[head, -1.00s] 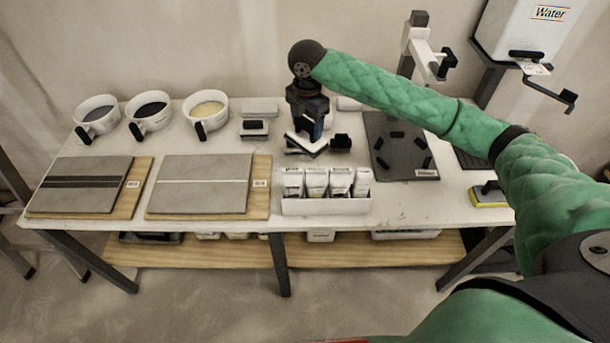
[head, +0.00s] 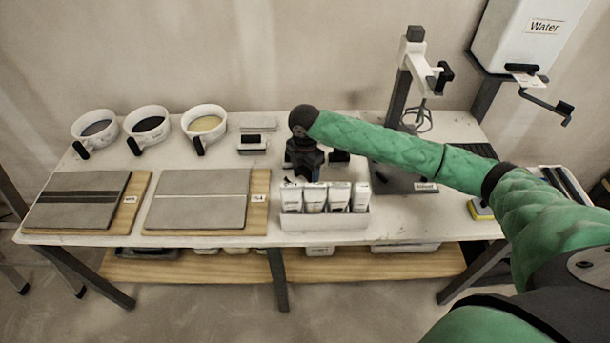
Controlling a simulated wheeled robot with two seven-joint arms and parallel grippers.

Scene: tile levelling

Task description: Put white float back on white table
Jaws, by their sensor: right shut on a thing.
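The white table (head: 385,229) stands along the wall. My right gripper (head: 303,166) points down over the middle of the table, just behind a box of small white packets. It is shut on the white float, which is mostly hidden now behind the gripper and the packets. I cannot tell whether the float touches the table. My left gripper is not in view.
The packet box (head: 325,222) stands in front of my right gripper. A small black-and-white tool (head: 252,145) lies left of it and a dark block (head: 340,156) right of it. Three buckets (head: 148,127) and two boarded tiles (head: 198,197) fill the left side.

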